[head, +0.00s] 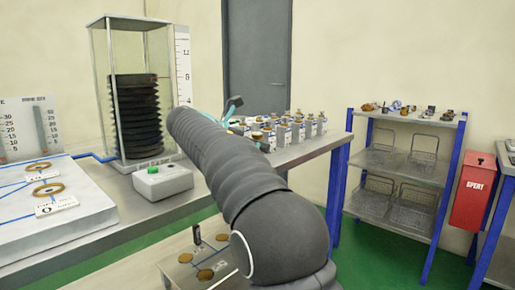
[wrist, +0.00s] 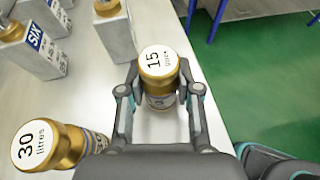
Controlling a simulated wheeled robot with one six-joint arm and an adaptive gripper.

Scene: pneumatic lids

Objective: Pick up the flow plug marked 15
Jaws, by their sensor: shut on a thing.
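The flow plug marked 15 (wrist: 158,62) has a brass-coloured rim and a white top reading "15 litres". In the wrist view it stands between the two fingers of my gripper (wrist: 158,100), which are shut on its sides. Its lower part is partly hidden by the fingers, and I cannot tell whether it is clear of the table. In the head view my arm hides most of my gripper, and only a teal finger part (head: 233,103) shows near the plugs.
A plug marked 30 (wrist: 45,147) stands close at the left in the wrist view. A plug block marked SIX (wrist: 32,42) is behind it. The white table (wrist: 85,95) ends just right of the held plug. A shelf rack (head: 405,165) stands at the right.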

